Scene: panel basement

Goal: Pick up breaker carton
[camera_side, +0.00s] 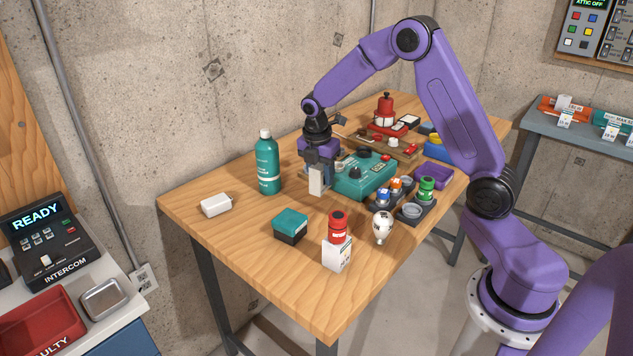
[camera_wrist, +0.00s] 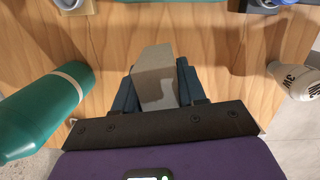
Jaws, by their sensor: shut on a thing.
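My gripper (camera_side: 318,172) points down over the wooden table, and its jaws are shut on a plain pale box, which I take to be the breaker carton (camera_side: 317,182). In the wrist view the carton (camera_wrist: 155,75) is grey, sits between the two dark fingers and sticks out past their tips. No label shows on its visible faces. The carton is upright in the side view; I cannot tell whether its bottom touches the table.
A teal bottle (camera_side: 267,163) stands left of my gripper, and a teal device (camera_side: 365,177) is close on its right. The table's left front is mostly clear.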

